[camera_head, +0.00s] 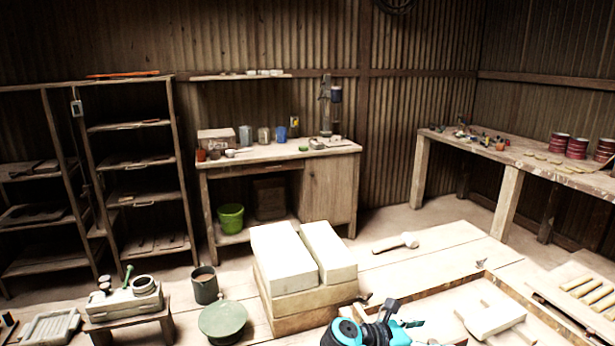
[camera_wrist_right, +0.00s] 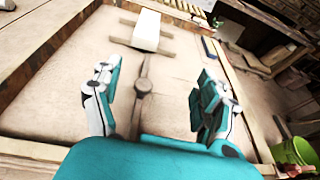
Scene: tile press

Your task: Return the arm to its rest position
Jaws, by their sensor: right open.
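My right gripper (camera_head: 390,311) is at the bottom centre of the head view, with part of my teal and black arm behind it. It is above the near left part of a wooden frame (camera_head: 520,300). In the right wrist view my right gripper (camera_wrist_right: 158,88) has its two fingers wide apart, with nothing between them. Beyond the fingers a thin bar with a round hub (camera_wrist_right: 143,87) lies over a pale surface. A white block (camera_wrist_right: 146,30) is farther off. My left gripper is out of the head view.
Two pale blocks (camera_head: 283,262) on a wooden base stand just left of my right arm. A mallet (camera_head: 395,242) lies on the boards behind. A green bucket (camera_wrist_right: 296,152) is at the wrist view's lower right.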

